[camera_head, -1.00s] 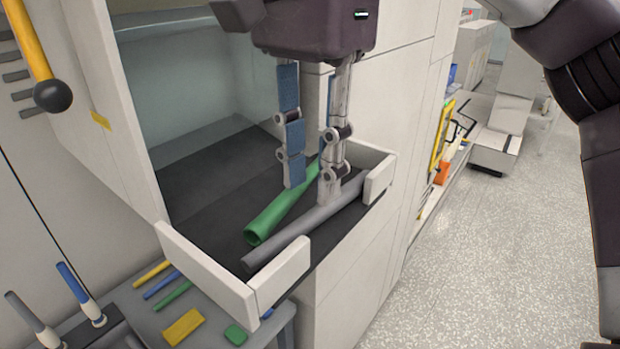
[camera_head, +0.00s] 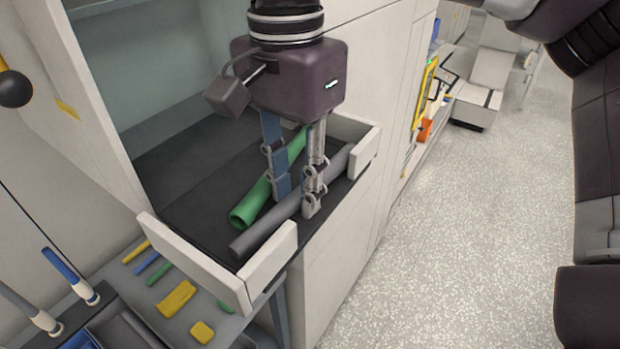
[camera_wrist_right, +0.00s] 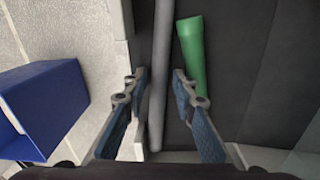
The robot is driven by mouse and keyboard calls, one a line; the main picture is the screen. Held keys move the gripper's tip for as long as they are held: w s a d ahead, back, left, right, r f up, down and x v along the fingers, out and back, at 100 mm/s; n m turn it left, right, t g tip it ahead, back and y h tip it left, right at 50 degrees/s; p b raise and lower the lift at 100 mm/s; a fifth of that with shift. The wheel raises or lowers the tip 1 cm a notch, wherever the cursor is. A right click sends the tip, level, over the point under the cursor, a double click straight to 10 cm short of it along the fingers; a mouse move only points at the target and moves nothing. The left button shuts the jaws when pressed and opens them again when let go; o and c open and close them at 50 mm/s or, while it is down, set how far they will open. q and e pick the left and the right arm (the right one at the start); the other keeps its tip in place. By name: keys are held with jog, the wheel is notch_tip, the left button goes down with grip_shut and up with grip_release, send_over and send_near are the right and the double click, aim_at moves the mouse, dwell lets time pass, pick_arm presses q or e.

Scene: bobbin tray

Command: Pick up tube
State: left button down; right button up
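A grey tube (camera_head: 265,233) and a green tube (camera_head: 262,200) lie side by side in a shallow tray (camera_head: 270,259) with white walls and a dark floor. My right gripper (camera_head: 297,205) points down over the grey tube, with its fingers apart. One finger is between the two tubes and the other is on the grey tube's outer side. In the right wrist view, the grey tube (camera_wrist_right: 159,60) passes between the open fingers (camera_wrist_right: 160,75), and the green tube (camera_wrist_right: 192,50) is outside them, to the right. Contact with the tube cannot be told. My left gripper is out of view.
A lower shelf at the left holds a yellow block (camera_head: 176,298) and several coloured rods. Blue- and grey-handled tools (camera_head: 70,275) stand at the far left. A blue bin (camera_wrist_right: 45,110) shows in the right wrist view. Open floor (camera_head: 450,220) lies to the right.

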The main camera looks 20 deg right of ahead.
jog(key=shift+s, duration=0.1)
jog(key=shift+c, duration=0.5)
grip_shut()
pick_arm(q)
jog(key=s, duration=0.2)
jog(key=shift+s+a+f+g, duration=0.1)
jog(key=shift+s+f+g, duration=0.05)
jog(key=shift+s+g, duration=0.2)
pick_arm(e)
jog(key=shift+r, duration=0.1)
